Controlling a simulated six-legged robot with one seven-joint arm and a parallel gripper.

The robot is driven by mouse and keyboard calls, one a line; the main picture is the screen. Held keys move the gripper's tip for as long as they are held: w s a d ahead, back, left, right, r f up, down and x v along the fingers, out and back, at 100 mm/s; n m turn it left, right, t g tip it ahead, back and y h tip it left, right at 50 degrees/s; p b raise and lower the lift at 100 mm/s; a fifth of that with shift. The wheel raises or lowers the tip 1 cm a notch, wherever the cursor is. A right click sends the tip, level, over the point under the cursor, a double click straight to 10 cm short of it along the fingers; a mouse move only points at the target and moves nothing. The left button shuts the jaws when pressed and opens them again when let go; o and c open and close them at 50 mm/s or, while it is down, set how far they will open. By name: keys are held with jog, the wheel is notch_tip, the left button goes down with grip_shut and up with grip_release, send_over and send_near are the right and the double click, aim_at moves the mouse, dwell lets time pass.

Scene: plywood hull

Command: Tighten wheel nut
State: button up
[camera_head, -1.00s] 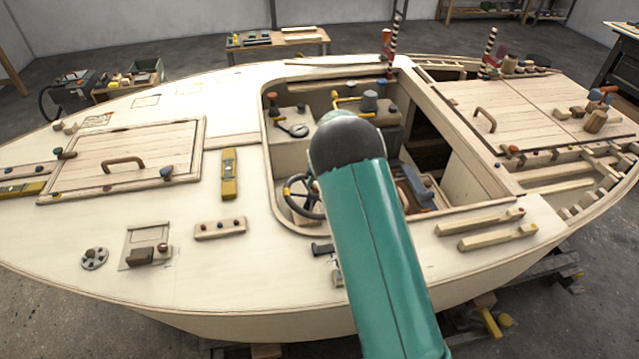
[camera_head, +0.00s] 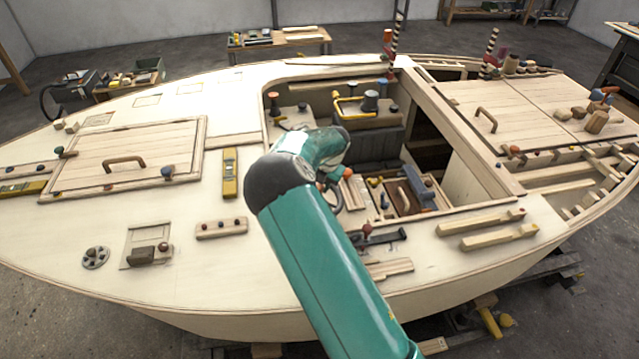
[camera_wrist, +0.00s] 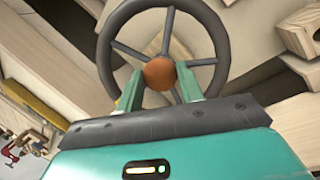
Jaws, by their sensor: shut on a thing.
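The spoked dark wheel (camera_wrist: 104,48) fills the upper middle of the wrist view. An orange-brown round nut (camera_wrist: 160,70) sits at its hub. My gripper (camera_wrist: 160,80) has its two green fingers on either side of the nut and is shut on it. The fingers reach in from the near side, across the lower part of the wheel. In the head view only a piece of the wheel's rim (camera_head: 336,203) shows beside my forearm, inside the cockpit. My arm hides the nut and most of the wheel there.
The cockpit opening has a raised wooden coaming (camera_head: 465,135) on its right. A yellow level (camera_head: 230,172) and a block with knobs (camera_head: 221,228) lie on the deck left of my arm. A dark clamp-like tool (camera_head: 380,238) lies on the near side deck.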

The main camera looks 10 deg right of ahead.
jog(key=shift+s+d, duration=0.1)
jog(key=shift+d, duration=0.35)
jog(key=o, duration=1)
jog(key=shift+r, duration=0.15)
jog(key=shift+a, duration=0.25)
jog(key=shift+r, duration=0.55)
jog(key=v, duration=1.2)
jog(key=shift+s+r, duration=0.2)
jog(key=shift+r, duration=0.1)
